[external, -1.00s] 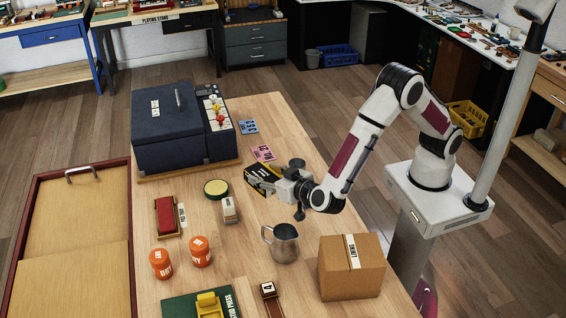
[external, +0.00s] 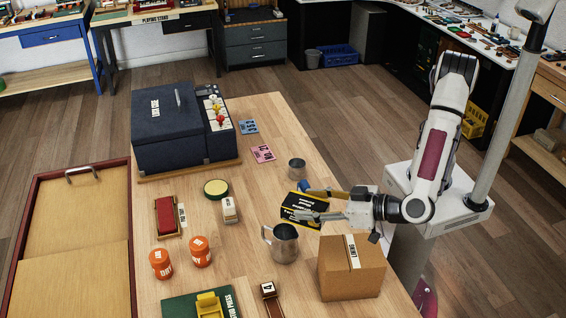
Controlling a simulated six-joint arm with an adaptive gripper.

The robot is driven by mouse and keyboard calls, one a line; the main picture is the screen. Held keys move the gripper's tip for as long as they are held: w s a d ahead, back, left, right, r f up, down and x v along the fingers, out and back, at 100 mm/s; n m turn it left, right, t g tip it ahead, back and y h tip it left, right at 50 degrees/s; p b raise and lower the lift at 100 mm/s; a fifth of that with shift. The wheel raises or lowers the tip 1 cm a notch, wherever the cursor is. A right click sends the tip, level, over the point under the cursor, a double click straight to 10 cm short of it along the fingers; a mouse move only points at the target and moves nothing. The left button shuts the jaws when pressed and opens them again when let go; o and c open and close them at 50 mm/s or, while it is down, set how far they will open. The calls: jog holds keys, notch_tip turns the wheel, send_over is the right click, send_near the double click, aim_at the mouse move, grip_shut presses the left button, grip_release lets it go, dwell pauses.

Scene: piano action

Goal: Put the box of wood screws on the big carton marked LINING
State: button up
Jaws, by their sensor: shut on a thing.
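The box of wood screws (external: 297,208), black and yellow, is in the jaws of my gripper (external: 312,203). My gripper reaches in from the right and is shut on the box, behind the metal pitcher. I cannot tell how far the box is above the table. The big carton (external: 351,272) is brown, closed, with a white label strip over its top and front; it stands at the table's front right. The box and gripper are behind it and to its left, apart from it.
A metal pitcher (external: 282,243) stands just left of the carton, close to the held box. A metal cup (external: 297,169) stands behind the box. Orange jars (external: 200,252), a red block (external: 167,216) and a dark blue case (external: 173,132) are further left.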

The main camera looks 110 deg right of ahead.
jog(key=s+a+r+n+t+y, duration=0.2)
jog(key=s+a+r, duration=0.1)
jog(key=s+a, duration=0.4)
jog(key=r+n+y, duration=0.1)
jog(key=n+y, duration=0.1)
send_over(359, 251)
jog(key=shift+f, duration=3.15)
jog(key=shift+f, duration=1.9)
jog(key=shift+f, duration=0.1)
